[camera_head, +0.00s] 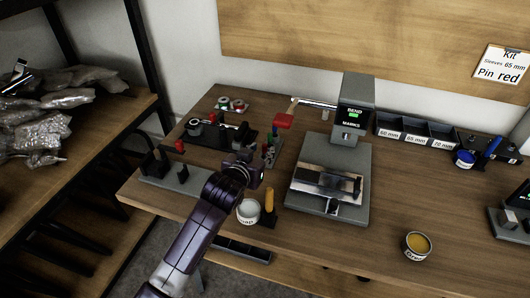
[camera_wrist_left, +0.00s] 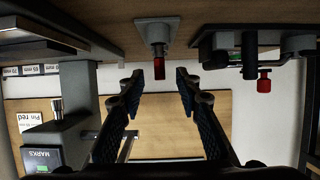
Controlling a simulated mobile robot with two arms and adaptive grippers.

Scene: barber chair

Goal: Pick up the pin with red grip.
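A pin with a red grip (camera_wrist_left: 159,68) stands in a small grey holder (camera_wrist_left: 157,33) in the upside-down left wrist view. It shows between the two fingertips of my left gripper (camera_wrist_left: 158,80), with a gap on both sides. The fingers are open and hold nothing; I cannot tell how far beyond the tips the pin is. In the head view my left gripper (camera_head: 254,170) is over the table near the small coloured holders (camera_head: 269,152), and the arm partly hides this area. My right gripper is not in view.
A grey press (camera_head: 357,115) with a red-handled lever (camera_head: 284,120) stands right of the gripper. A black fixture (camera_head: 205,138) is to the left. A white cup (camera_head: 248,211) and yellow-handled tool (camera_head: 269,202) are close in front.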

